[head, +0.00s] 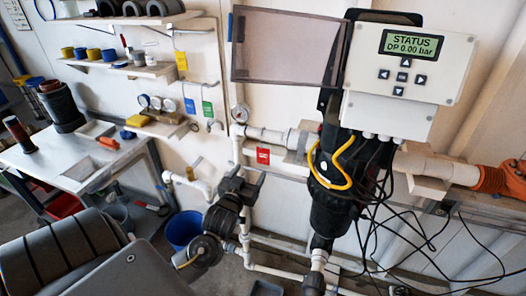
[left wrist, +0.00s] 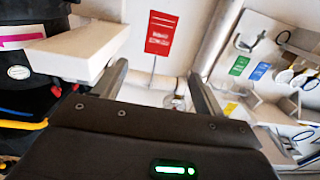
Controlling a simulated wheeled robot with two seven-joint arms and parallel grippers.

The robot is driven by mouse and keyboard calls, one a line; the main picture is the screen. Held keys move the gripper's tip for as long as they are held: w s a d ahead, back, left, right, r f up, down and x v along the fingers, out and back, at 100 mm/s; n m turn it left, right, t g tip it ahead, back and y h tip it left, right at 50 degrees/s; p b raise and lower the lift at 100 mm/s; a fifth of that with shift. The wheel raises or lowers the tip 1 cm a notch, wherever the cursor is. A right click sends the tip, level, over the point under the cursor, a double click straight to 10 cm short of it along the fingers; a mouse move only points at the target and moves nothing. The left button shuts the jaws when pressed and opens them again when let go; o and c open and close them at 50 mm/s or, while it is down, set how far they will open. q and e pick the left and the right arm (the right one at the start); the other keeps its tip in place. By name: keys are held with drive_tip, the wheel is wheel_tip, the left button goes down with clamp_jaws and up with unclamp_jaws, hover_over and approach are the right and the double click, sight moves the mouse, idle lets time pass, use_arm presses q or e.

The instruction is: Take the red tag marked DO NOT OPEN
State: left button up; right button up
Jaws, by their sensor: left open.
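The red tag (head: 263,155) hangs below the white pipe, left of the black reactor body. It has white lettering too small to read surely. It also shows in the left wrist view (left wrist: 170,33), beyond the fingertips, hanging on a thin line. My left gripper (head: 251,176) is just below and left of the tag in the head view. In the left wrist view, its two fingers (left wrist: 158,74) are apart with nothing held between them. The tag appears clear of both fingers. My right gripper is not in view.
A white block (left wrist: 80,50) sits close to one finger, beside the black reactor (head: 335,180). Green (head: 208,108) and blue (head: 190,105) tags hang further left. Loose black cables (head: 390,225) hang on the right. A workbench (head: 75,155) stands at left.

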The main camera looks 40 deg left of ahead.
sight(263, 151)
use_arm(q)
drive_tip(key=p+x, duration=0.1)
drive_tip(key=x, duration=0.2)
drive_tip(key=p+x, duration=0.1)
drive_tip(key=x, duration=0.2)
drive_tip(key=p+x, duration=0.1)
drive_tip(key=x, duration=0.3)
drive_tip(key=shift+d+r, duration=0.2)
drive_tip(key=shift+r, duration=0.2)
drive_tip(key=shift+w+a+f, duration=0.15)
drive_tip(key=shift+w, duration=0.3)
drive_tip(key=shift+c, duration=0.9)
drive_tip(key=c, duration=0.9)
